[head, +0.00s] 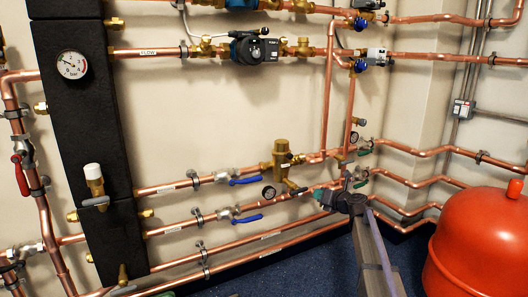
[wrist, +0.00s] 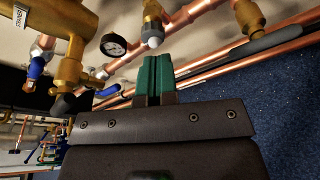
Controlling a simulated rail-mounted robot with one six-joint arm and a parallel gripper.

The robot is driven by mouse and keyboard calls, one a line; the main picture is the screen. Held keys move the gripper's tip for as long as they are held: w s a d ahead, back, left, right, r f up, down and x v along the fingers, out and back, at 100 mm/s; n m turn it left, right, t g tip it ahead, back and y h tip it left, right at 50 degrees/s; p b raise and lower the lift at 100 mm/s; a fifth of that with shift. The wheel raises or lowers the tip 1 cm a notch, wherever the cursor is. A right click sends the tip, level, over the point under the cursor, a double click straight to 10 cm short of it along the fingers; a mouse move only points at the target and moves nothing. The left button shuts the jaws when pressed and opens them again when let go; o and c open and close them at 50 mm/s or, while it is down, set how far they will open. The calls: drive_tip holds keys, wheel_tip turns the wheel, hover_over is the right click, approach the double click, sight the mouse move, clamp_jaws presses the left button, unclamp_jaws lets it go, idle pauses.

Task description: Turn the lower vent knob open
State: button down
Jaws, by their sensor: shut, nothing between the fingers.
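My gripper (head: 328,197) is in front of the pipes at right of centre in the head view, its green fingers pointing towards the wall. In the wrist view the fingers (wrist: 153,72) are together with nothing between them. Just beyond the tips, a brass fitting carries a pale grey-white knob (wrist: 152,34), apart from or barely behind the fingers; I cannot tell if they touch. Another brass body with a dark grey knob (wrist: 62,103) is to the left. I cannot tell for certain which is the lower vent knob. My gripper partly hides the pipework behind it in the head view.
A pressure gauge (wrist: 114,44) sits close left of the fingers. Blue lever handles (head: 247,217) and a brass valve (head: 282,160) lie left of my gripper. Copper pipes (wrist: 250,58) run behind it. A red tank (head: 478,245) stands at right. Blue floor is clear below.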

drive_tip(key=w+a, duration=0.3)
drive_tip(key=w, duration=0.3)
drive_tip(key=shift+w+r, duration=0.15)
drive_tip(key=shift+w, duration=0.1)
drive_tip(key=shift+a, duration=0.15)
drive_tip(key=shift+w+a+r+p, duration=0.1)
drive_tip(key=shift+a+r+p, duration=0.2)
drive_tip(key=shift+p, duration=0.2)
idle(0.3)
drive_tip(key=shift+a, duration=0.2)
drive_tip(key=s+d+p, duration=0.1)
drive_tip(key=s+d, duration=0.1)
drive_tip(key=s, duration=0.4)
drive_tip(key=shift+s+r, duration=0.3)
drive_tip(key=shift+r, duration=0.15)
idle(0.4)
